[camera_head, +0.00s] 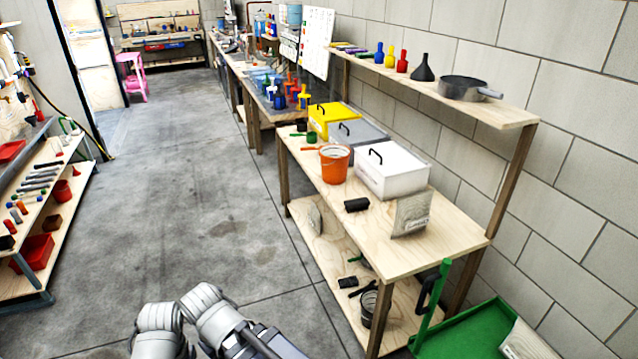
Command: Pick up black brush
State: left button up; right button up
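A small black block-like thing (356,205), possibly the black brush, lies on the wooden table top (440,245) in front of the white box. A second small black thing (347,282) lies on the table's lower shelf (325,255), with a black handled thing (363,289) beside it. All are too small for me to tell which is a brush. Pale grey links of my arm show at the bottom edge, well left of and apart from the table. I make out no gripper fingers in the head view.
An orange bucket (334,164), a white box (393,172) and a grey-white bag (411,214) stand on the table. A green cart (465,335) stands at its right end. Shelves with red bins (36,253) line the left. The concrete floor (200,200) between is clear.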

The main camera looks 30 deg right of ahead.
aim_at(355, 205)
jog(key=i+z, duration=0.2)
jog(key=i, duration=0.35)
jog(key=i+j+z, duration=0.15)
jog(key=i, duration=0.4)
jog(key=i+z, duration=0.2)
jog(key=z, duration=0.25)
jog(key=i+z, duration=0.25)
jog(key=z, duration=0.2)
jog(key=i+j+z, duration=0.1)
jog(key=z, duration=0.35)
jog(key=i+z, duration=0.3)
jog(key=z, duration=0.15)
jog(key=i+j+z, duration=0.2)
jog(key=z, duration=0.3)
jog(key=i, duration=0.1)
